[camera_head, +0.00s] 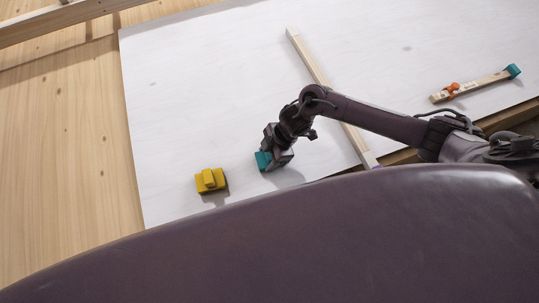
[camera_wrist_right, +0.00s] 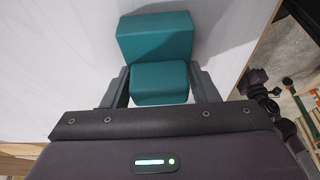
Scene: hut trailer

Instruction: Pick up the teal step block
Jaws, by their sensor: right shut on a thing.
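In the right wrist view the teal step block (camera_wrist_right: 155,40) shows a taller back part and a lower front part. The lower part sits between the two fingers of my right gripper (camera_wrist_right: 160,85), which is shut on it. I cannot tell whether the block touches the board. My left gripper is not in view.
A yellow block (camera_head: 211,180) stands on the white board (camera_head: 190,80) left of my right gripper. A wooden strip (camera_head: 312,60) crosses the board. A wooden piece with teal and orange parts (camera_head: 475,86) lies at the right. The board's upper left is clear.

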